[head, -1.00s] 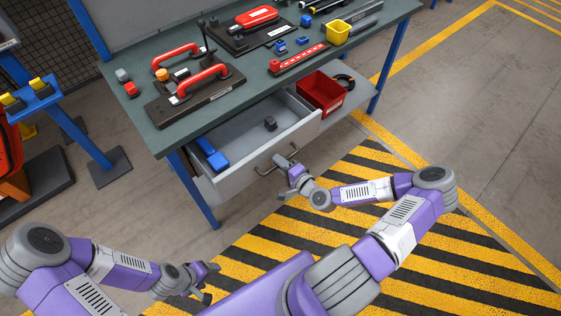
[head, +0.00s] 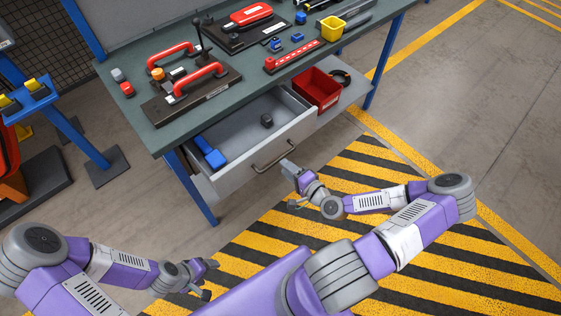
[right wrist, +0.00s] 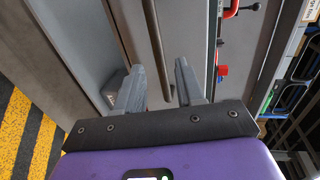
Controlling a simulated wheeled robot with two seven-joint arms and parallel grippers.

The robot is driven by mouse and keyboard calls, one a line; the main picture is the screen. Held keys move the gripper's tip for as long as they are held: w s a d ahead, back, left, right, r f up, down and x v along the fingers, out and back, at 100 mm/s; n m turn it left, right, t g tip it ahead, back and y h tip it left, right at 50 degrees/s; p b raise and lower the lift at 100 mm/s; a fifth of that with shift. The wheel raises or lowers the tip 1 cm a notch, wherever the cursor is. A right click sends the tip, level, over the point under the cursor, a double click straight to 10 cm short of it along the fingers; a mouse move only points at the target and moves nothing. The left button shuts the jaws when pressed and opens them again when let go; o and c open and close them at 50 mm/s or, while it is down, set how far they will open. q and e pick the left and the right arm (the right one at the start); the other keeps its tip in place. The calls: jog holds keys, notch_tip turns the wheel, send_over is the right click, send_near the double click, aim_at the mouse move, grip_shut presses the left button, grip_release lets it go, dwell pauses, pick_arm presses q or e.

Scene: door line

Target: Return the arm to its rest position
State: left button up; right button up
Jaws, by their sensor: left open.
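My right gripper (head: 289,184) is open and empty, a little in front of and to the right of the drawer handle (head: 273,156), apart from it. In the right wrist view its two grey fingers (right wrist: 161,82) stand apart with a clear gap between them. The right arm is bent forward over the striped floor. My left gripper (head: 212,280) is open and empty low at the front left, clear of the bench. The grey drawer (head: 238,168) stands pulled out under the bench.
The drawer holds a blue object (head: 211,152) and a small dark block (head: 267,120). A red bin (head: 318,91) is right of the drawer. Striped floor (head: 365,240) lies open in front.

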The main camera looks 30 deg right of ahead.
jog(key=shift+v, duration=0.85)
jog(key=shift+a, duration=0.1)
jog(key=a+f+n+g+y, duration=0.3)
jog(key=a+f, duration=0.1)
jog(key=a, duration=0.4)
jog(key=s+a+f+n+g+h, duration=0.1)
jog(key=s+a+f+n+g, duration=0.7)
jog(key=s+a+n+g, duration=0.2)
jog(key=shift+s+a+f+n+g, duration=0.25)
jog(key=shift+a+g, duration=0.3)
jog(key=shift+g, duration=0.35)
